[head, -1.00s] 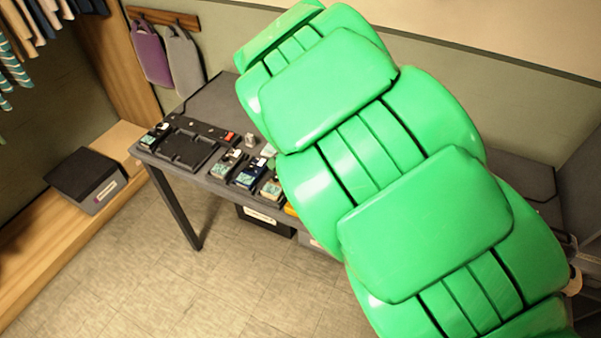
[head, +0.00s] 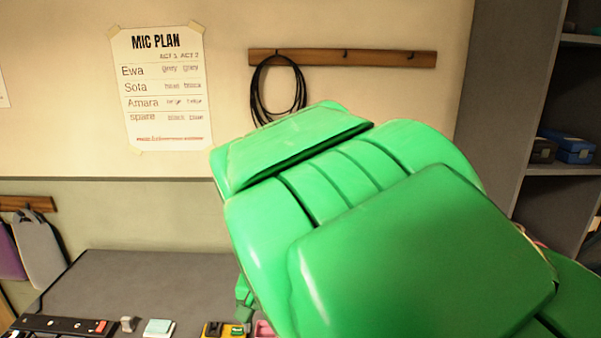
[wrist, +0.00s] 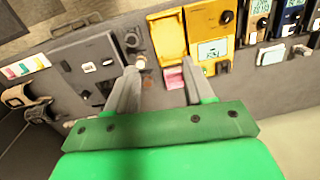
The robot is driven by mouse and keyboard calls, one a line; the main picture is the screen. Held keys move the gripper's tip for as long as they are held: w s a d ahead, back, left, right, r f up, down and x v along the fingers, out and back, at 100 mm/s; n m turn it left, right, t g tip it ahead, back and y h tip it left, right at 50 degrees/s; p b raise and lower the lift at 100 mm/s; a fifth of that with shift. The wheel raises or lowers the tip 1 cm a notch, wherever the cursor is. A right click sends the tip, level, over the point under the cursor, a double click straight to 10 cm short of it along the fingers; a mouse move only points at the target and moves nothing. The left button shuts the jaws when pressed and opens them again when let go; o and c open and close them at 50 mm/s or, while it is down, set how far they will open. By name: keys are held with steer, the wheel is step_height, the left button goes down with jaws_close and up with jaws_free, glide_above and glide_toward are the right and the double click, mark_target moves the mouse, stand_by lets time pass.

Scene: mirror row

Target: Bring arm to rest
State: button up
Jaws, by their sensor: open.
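My green arm (head: 400,250) fills the middle and lower right of the head view and hides much of the table. My gripper (wrist: 159,66) shows in the wrist view, with its two grey fingers apart and nothing seen held between them. It is above the grey table. A yellow device with a small screen (wrist: 210,50) and a yellow piece beside it (wrist: 167,38) lie just beyond the fingertips. A small pink thing (wrist: 174,78) shows between the fingers. I cannot tell the exact height of the gripper over them.
The grey table top (head: 150,278) is clear at the back left. A black tray (head: 62,325) and small devices line its front edge. A mic plan sheet (head: 162,88) and a hook rail with a cable (head: 278,92) are on the wall. Shelves (head: 540,90) stand at the right.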

steer(key=s+d+r+y, duration=0.1)
steer(key=s+d+r, duration=0.5)
steer(key=s+d, duration=0.4)
steer(key=s+d+f+g+h, duration=0.1)
steer(key=s+d+f, duration=0.1)
steer(key=s+d, duration=1)
steer(key=shift+s+d+f+n+g+h, duration=0.15)
steer(key=shift+s+n+g+h, duration=0.15)
steer(key=shift+h, duration=0.1)
steer(key=shift+w, duration=0.1)
